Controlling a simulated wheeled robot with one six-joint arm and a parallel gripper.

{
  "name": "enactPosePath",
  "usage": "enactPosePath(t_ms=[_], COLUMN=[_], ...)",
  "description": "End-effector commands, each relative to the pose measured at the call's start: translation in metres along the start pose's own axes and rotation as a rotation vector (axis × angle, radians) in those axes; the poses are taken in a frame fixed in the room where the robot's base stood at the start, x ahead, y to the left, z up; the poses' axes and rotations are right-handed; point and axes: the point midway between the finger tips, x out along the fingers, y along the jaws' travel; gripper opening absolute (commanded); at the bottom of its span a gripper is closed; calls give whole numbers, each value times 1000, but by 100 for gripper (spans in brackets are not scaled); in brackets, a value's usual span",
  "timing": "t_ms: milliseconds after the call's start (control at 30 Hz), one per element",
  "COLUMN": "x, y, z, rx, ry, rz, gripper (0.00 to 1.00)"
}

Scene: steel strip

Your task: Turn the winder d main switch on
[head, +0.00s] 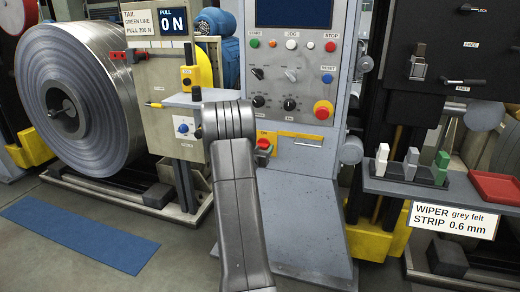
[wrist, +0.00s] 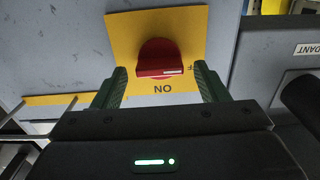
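The main switch is a red rotary knob (wrist: 160,58) on a yellow plate (wrist: 125,30). In the wrist view a white mark lies on the right part of its grip bar, beside a partly hidden label ending in F. The word ON stands upside down below the knob. My gripper (wrist: 160,70) is open, one green finger on each side of the knob; I cannot tell whether they touch it. In the head view the red knob (head: 264,145) shows low on the grey console, just right of my arm, which hides the gripper. No winder letter is readable.
The console's buttons and knobs (head: 290,75) sit above the switch, with a red emergency button (head: 323,110) at right. A shelf (head: 200,99) with a yellow device stands left. A steel coil (head: 85,95) is farther left. A wiper tray (head: 410,175) stands right.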

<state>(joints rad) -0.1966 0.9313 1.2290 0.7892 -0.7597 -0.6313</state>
Motion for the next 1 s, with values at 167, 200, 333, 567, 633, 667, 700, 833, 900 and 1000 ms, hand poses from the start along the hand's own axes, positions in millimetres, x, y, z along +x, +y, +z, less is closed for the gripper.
enactPosePath(t_ms=[167,200,333,567,633,667,700,833,900,1000], x=[0,0,0,0,0,0,0,0,0,0], y=[0,0,0,0,0,0,1,1,2,2], z=[0,0,0,1,2,2,3,4,4,5], rx=[0,0,1,43,73,90,113,210,271,366], ry=[0,0,0,0,0,0,0,1,1,0], rz=[0,0,0,0,0,0,0,0,0,0], gripper=[34,26,23,23,23,23,23,23,23,23])
